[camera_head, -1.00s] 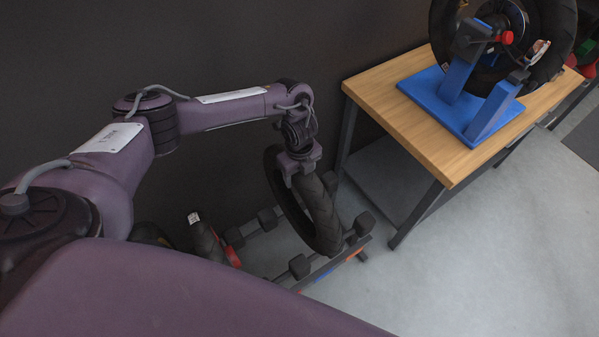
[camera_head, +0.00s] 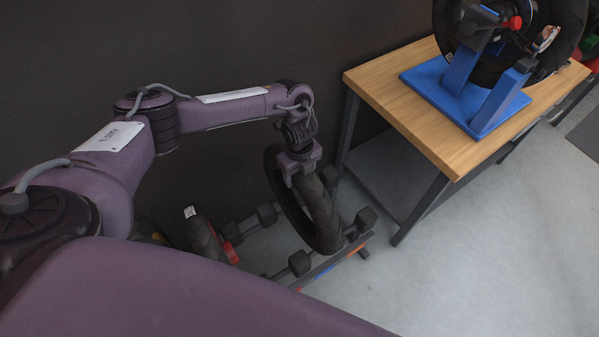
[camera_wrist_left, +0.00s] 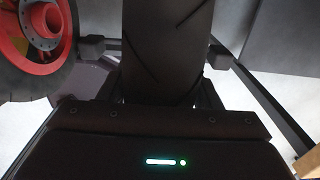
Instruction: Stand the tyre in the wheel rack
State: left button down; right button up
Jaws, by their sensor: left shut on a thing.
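The black tyre (camera_head: 322,222) hangs upright from my left gripper (camera_head: 302,170), which is shut on its top edge. The tyre also fills the middle of the left wrist view (camera_wrist_left: 166,45), just beyond the gripper. The wheel rack (camera_head: 322,271) is low on the floor, a dark frame with black padded posts. The tyre's lower end is among the posts at the rack's right end; I cannot tell whether it rests on the frame. My right gripper is not in view.
Another tyre (camera_head: 201,236) with a red part stands in the rack to the left; a red-hubbed wheel (camera_wrist_left: 42,38) shows in the wrist view. A wooden bench (camera_head: 400,85) with a blue stand (camera_head: 462,88) holding a wheel is at right. Grey floor in front is clear.

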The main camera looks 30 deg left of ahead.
pick_arm(q)
jog(key=shift+w+f+b, duration=0.1)
jog(key=shift+f+b, duration=1.15)
jog(key=shift+f, duration=0.15)
jog(key=shift+f+b, duration=1.7)
jog(key=shift+f, duration=0.9)
